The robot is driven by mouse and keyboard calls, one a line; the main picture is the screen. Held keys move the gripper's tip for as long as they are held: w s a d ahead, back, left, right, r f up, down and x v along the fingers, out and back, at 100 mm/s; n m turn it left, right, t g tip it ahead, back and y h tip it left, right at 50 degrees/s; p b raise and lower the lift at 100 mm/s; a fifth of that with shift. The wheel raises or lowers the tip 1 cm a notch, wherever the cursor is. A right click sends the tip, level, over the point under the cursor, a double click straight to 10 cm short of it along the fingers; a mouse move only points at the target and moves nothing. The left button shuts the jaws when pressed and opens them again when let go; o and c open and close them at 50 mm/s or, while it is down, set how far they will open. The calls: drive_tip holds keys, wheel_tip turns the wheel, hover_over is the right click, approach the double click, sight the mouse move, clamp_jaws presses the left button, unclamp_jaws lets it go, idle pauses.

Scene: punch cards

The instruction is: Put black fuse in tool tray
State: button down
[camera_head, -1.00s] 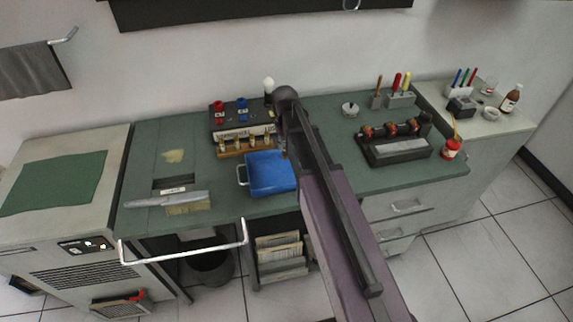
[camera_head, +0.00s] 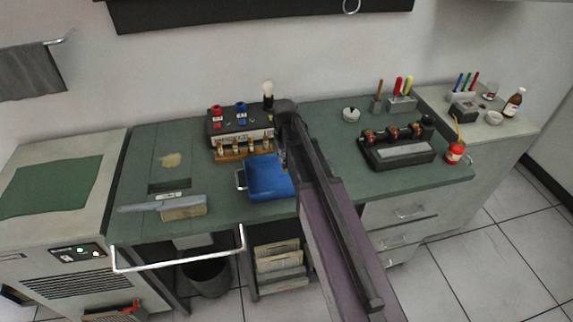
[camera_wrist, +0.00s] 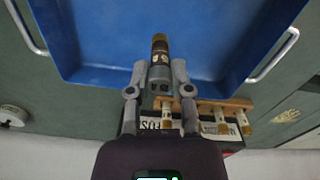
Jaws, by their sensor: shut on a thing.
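The black fuse (camera_wrist: 160,50), a dark cylinder with brass-coloured ends, is between the fingertips of my gripper (camera_wrist: 160,72) in the wrist view. My gripper is shut on it, and the fuse sticks out past the fingertips. The tool tray is the blue tray (camera_head: 264,180) with metal handles, on the green bench in the head view. Its blue inside (camera_wrist: 215,35) fills the upper part of the wrist view, behind the fuse. I cannot tell the fuse's height above the tray floor. In the head view my arm covers the tray's right side and most of the gripper.
A wooden fuse rack (camera_head: 231,156) with several fuses stands just behind the tray, before a dark panel (camera_head: 215,129) with red and blue terminals. A brush (camera_head: 184,213) lies to the left. A black coil device (camera_head: 400,153) stands to the right.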

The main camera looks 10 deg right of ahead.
sight(285, 171)
drive_tip(key=shift+f+b, duration=1.75)
drive_tip(key=shift+f, duration=0.15)
drive_tip(key=shift+f, duration=0.15)
drive_tip(key=c, duration=0.5)
unclamp_jaws()
drive_tip(key=shift+c, duration=0.2)
drive_tip(key=shift+r, duration=0.2)
wheel_tip(285, 171, up, 12)
drive_tip(key=p, duration=1.2)
drive_tip(key=s+m, duration=0.2)
drive_tip(key=s, duration=1.5)
drive_tip(key=shift+d+m, duration=0.3)
drive_tip(key=shift+d, duration=0.05)
